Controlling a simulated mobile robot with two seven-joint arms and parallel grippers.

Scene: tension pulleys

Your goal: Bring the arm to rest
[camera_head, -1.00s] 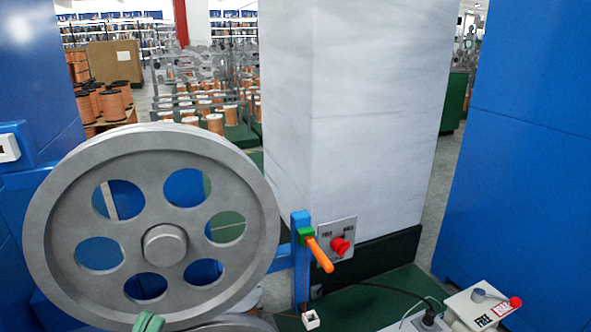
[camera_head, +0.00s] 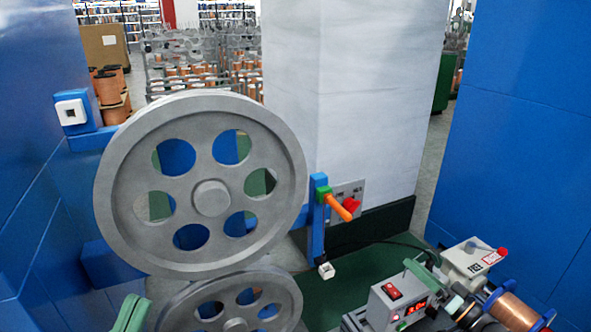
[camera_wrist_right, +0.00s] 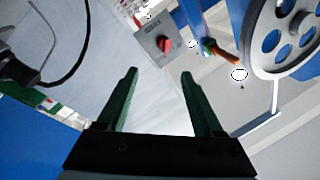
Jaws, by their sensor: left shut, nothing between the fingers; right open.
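My left gripper (camera_head: 130,314) shows as narrow green fingers at the bottom left of the head view, closed together and empty, below the large grey pulley (camera_head: 127,190). My right gripper (camera_wrist_right: 159,73) is open in the right wrist view, its two green fingers apart with nothing between them. Beyond its fingertips are the panel with a red knob (camera_wrist_right: 164,43), the orange handle (camera_wrist_right: 224,54) and the pulley (camera_wrist_right: 258,50). In the head view the orange handle (camera_head: 340,207) slants down from a green clamp on a blue post (camera_head: 318,240).
A second pulley (camera_head: 178,312) sits below the large one. A box with a red display (camera_head: 382,312), a copper wire spool (camera_head: 515,311) and a white box with a red knob (camera_head: 465,262) fill the lower right. A pale column (camera_head: 365,100) stands behind; blue walls flank both sides.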

